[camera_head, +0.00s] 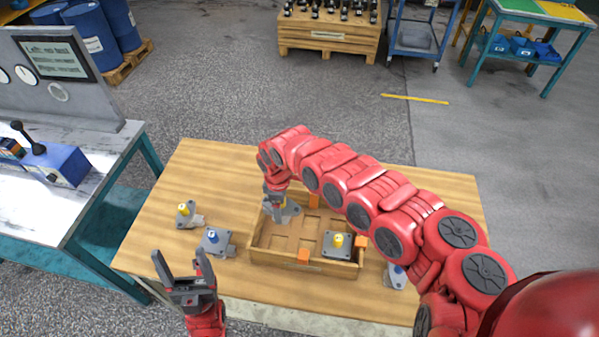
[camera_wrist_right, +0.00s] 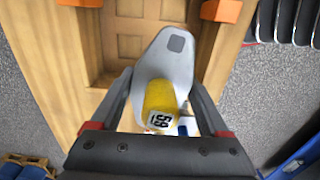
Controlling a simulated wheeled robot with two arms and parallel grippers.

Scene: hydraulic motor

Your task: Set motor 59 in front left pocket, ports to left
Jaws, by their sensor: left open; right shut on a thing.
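My right gripper (camera_head: 275,190) is shut on motor 59 (camera_head: 289,211), above the back left part of the wooden tray (camera_head: 308,264). In the right wrist view the motor (camera_wrist_right: 166,62) has a grey flange and a yellow cap marked 59, between my right gripper's fingers (camera_wrist_right: 160,103). Whether it touches the tray is unclear. The front left pocket (camera_head: 275,243) looks empty. A yellow-capped motor (camera_head: 338,243) sits in the front right pocket. My left gripper (camera_head: 183,262) is open and empty, in front of the table's left part.
Left of the tray stand a yellow-capped motor (camera_head: 185,212) and a blue-capped motor (camera_head: 214,239). Another blue-capped motor (camera_head: 394,277) is right of the tray, partly hidden by my right arm. Orange blocks (camera_head: 303,256) sit on the tray. The table's back left (camera_head: 215,165) is clear.

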